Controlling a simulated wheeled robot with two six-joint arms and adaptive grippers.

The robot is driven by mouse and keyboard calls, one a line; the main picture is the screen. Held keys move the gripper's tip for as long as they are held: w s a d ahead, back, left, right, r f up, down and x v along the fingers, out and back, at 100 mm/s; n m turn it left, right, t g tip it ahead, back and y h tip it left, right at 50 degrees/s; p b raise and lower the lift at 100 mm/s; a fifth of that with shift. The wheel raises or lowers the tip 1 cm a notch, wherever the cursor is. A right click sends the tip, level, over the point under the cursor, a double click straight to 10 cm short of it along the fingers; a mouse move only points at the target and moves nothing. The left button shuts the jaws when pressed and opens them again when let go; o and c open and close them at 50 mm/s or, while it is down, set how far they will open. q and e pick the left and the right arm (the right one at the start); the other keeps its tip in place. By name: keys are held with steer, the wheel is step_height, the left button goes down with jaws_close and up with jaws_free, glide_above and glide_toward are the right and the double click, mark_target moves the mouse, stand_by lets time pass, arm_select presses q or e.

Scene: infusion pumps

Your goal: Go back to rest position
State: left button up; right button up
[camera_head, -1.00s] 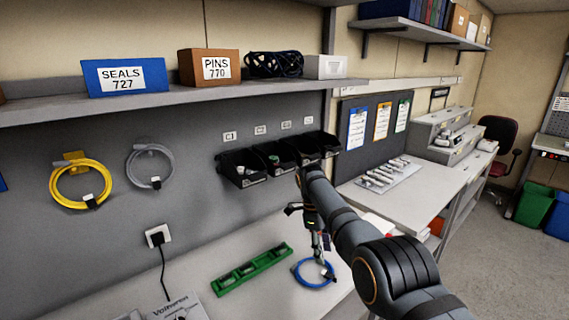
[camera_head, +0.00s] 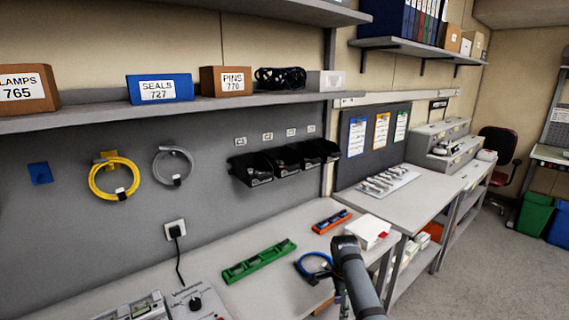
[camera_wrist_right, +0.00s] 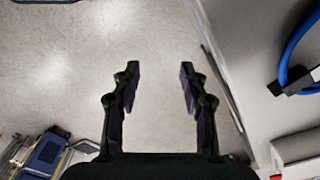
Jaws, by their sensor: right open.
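My right gripper (camera_wrist_right: 160,72) is open and empty in the right wrist view, with bare floor showing between its fingers. The pale bench edge lies to its right there. In the head view my right arm reaches down past the front edge of the bench (camera_head: 235,300), and its fingers cannot be made out. My left gripper is in neither view.
A coiled blue cable (camera_head: 303,268) lies on the bench close beside my right arm; it also shows in the right wrist view (camera_wrist_right: 285,70). A green rack (camera_head: 259,260), an orange-red rack (camera_head: 331,222) and a white box (camera_head: 368,231) lie nearby. Black bins (camera_head: 250,170) hang behind.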

steer(key=s+d+f+n+t, duration=0.1)
steer(key=s+d+f+n, duration=0.35)
steer(key=s, duration=0.35)
steer(key=s+d+f+n+t, duration=0.1)
steer(key=s+d+f+n, duration=0.3)
steer(key=s, duration=0.4)
steer(key=s+a+r+n+t, duration=0.1)
steer(key=s+r+n, duration=0.35)
steer(key=s, duration=0.35)
steer(key=s+r+n+t, duration=0.1)
steer(key=s+r+n, duration=0.2)
steer(key=s+n, duration=0.3)
steer(key=s+d+f+m+g, duration=0.1)
steer(key=s+f, duration=0.1)
steer(key=f, duration=1.2)
steer(key=s+d+f+g, duration=0.1)
steer(key=s+f, duration=0.1)
steer(key=f, duration=1.2)
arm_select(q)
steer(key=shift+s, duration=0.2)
arm_select(e)
steer(key=s+d+f, duration=0.1)
steer(key=s+f, duration=1.4)
steer(key=s, duration=0.3)
steer(key=shift+d+g, duration=0.2)
steer(key=shift+g, duration=0.2)
